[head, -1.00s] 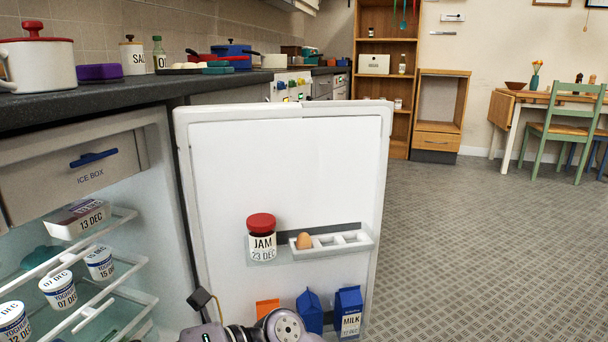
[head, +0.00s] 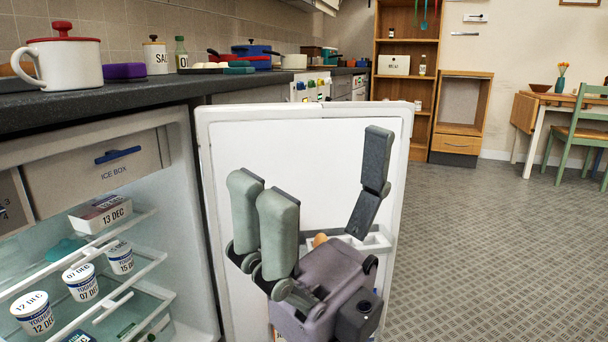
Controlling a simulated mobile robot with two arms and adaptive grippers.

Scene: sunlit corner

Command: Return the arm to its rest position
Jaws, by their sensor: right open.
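My right gripper (head: 318,198) is in the middle of the head view, fingers pointing up and spread apart. It is open and empty. It is in front of the open white fridge door (head: 222,150) and hides much of the door's inner side. The egg (head: 320,239) in the door's egg rack (head: 378,241) shows just behind the gripper. The jam jar and most of the door's lower shelf are hidden behind it. My left gripper is not in view.
The open fridge (head: 190,225) at left holds several yoghurt pots (head: 81,282) on glass shelves. A dark worktop (head: 120,92) with a white pot (head: 63,62) runs above it. A wooden shelf unit (head: 407,75) stands at the back.

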